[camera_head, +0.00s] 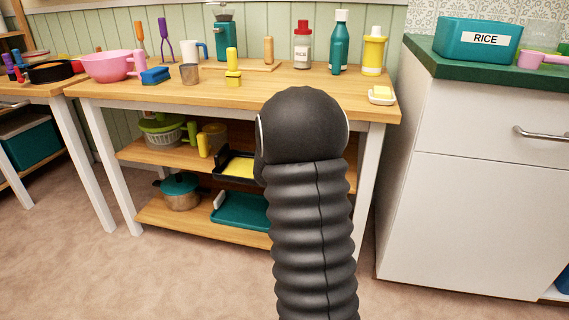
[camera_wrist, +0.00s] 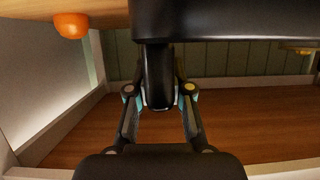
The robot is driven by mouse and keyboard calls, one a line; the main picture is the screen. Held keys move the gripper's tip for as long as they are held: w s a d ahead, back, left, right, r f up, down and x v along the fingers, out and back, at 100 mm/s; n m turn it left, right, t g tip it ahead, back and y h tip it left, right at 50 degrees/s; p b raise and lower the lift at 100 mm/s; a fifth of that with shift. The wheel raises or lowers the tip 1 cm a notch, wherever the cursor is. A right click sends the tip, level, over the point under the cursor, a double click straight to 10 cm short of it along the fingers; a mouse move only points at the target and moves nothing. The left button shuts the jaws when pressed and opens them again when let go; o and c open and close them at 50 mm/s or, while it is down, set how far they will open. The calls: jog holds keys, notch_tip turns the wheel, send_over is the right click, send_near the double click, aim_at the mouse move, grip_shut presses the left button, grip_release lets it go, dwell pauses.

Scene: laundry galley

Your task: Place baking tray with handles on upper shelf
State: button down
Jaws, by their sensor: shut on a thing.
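The baking tray (camera_head: 235,181) is black, with something yellow (camera_head: 238,167) showing inside it. In the head view it is at the height of the wooden table's upper shelf (camera_head: 145,152), overlapping its front edge, its right part hidden behind my arm. In the wrist view the dark tray (camera_wrist: 240,20) spans the top of the picture. My gripper (camera_wrist: 160,92) is shut on its dark handle (camera_wrist: 157,65). My arm hides the gripper in the head view. I cannot tell whether the tray touches the shelf.
A green-lidded pot (camera_head: 160,130) and a yellow mug (camera_head: 212,137) stand left on the upper shelf. Below are a teal-lidded pot (camera_head: 180,190) and a teal tray (camera_head: 240,210). White table legs (camera_head: 98,165) bound the shelves. An orange thing (camera_wrist: 71,25) shows in the wrist view.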

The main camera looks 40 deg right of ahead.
jog(key=w+d+p, duration=0.1)
jog(key=w+d, duration=0.1)
jog(key=d, duration=0.1)
jog(key=w+d+p, duration=0.2)
jog(key=w+d, duration=0.1)
jog(key=shift+w+d+f, duration=0.15)
jog(key=shift+w+d, duration=0.15)
jog(key=shift+w, duration=0.05)
jog(key=shift+r+p+x, duration=0.2)
jog(key=shift+p+x, duration=0.2)
jog(key=shift+x, duration=0.5)
jog(key=shift+r+p+x, duration=0.15)
jog(key=shift+p+x, duration=0.2)
jog(key=shift+x, duration=0.6)
jog(key=shift+r+p+x, duration=0.2)
jog(key=shift+p+x, duration=0.2)
jog(key=shift+x, duration=0.5)
jog(key=shift+d+f+b, duration=0.2)
jog(key=shift+f+b, duration=0.15)
jog(key=shift+f, duration=0.25)
jog(key=c, duration=1)
grip_release()
jog(key=shift+o, duration=0.4)
jog(key=o, duration=0.5)
jog(key=shift+a, duration=0.1)
jog(key=shift+p+v, duration=0.7)
jog(key=shift+v, duration=6.2)
